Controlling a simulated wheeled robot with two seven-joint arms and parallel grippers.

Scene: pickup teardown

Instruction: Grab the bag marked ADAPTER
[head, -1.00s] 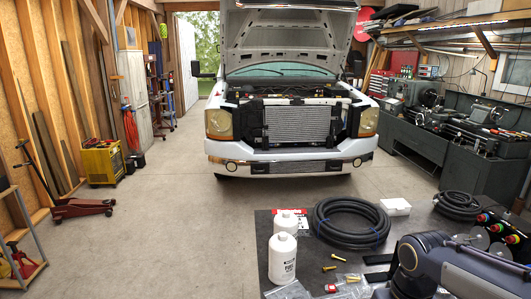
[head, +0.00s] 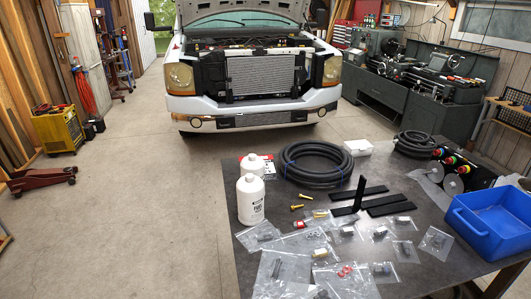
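Several clear plastic bags with small parts lie on the dark table (head: 215,183). One bag with a brass-coloured part (head: 321,254) lies near the middle front. Another bag holds red rings (head: 346,271), and a large bag (head: 281,272) lies at the front left. Smaller bags with dark parts lie to the right, including one bag (head: 403,249) and a bag at the far right (head: 436,241). Any markings are too small to read, so I cannot tell which bag is marked ADAPTER. Neither of my grippers shows in the head view.
A blue bin (head: 488,226) stands at the table's right side. Two white bottles (head: 251,200), a coiled black hose (head: 316,163), black flat bars (head: 387,199) and a white box (head: 358,148) stand or lie behind the bags. A white pickup (head: 250,110) stands beyond the table.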

